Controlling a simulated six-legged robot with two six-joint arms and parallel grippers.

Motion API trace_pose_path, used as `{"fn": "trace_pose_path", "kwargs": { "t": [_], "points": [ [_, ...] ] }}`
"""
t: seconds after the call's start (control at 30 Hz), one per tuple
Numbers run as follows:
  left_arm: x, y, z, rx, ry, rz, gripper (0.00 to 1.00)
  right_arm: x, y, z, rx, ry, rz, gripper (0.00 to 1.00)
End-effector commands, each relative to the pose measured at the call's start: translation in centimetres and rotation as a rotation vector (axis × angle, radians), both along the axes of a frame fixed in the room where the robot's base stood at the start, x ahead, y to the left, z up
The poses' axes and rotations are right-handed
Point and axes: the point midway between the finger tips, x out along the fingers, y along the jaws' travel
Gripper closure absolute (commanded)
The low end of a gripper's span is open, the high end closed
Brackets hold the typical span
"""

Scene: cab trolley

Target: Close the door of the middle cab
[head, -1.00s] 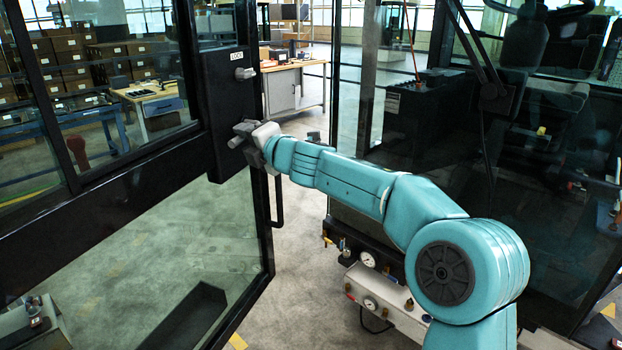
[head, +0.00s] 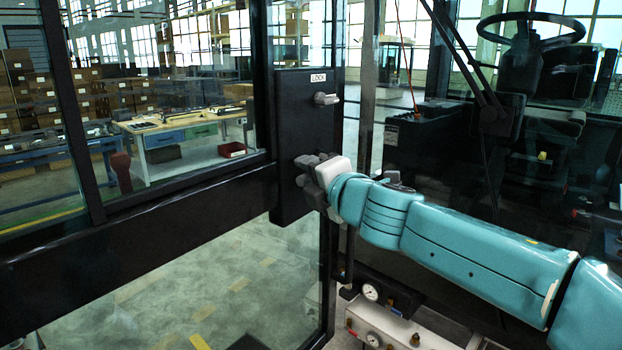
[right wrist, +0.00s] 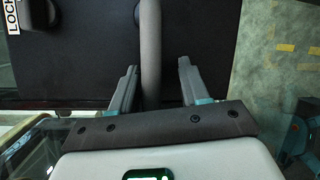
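The cab door (head: 150,218), black-framed with large glass panes, fills the left half of the head view. The door's free edge is close to the cab (head: 480,165); whether any gap is left I cannot tell. My right gripper (head: 310,172) is at the panel's lower part. In the right wrist view its fingers (right wrist: 157,72) are spread, with a grey bar handle (right wrist: 151,45) between them and visible space at the sides. My left gripper is not in view.
A steering wheel (head: 530,38) shows inside the cab. A white box with gauges (head: 385,325) sits low beside the door edge. A workbench (head: 170,135) and stacked boxes (head: 40,95) stand far behind the glass. The floor beyond the door's lower pane looks mostly clear.

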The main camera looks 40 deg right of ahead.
Motion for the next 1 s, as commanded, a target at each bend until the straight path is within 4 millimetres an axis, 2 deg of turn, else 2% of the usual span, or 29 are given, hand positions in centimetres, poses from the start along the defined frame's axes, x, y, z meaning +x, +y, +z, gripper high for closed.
{"fn": "trace_pose_path", "kwargs": {
  "t": [0.33, 1.0],
  "points": [
    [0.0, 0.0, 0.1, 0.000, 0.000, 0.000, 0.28, -0.3, 0.2, 0.0, 0.000, 0.002, 0.002, 0.56],
    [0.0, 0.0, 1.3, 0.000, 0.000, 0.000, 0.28, -5.1, 1.8, 1.0, -0.002, 0.000, 0.005, 0.56]
  ]
}}
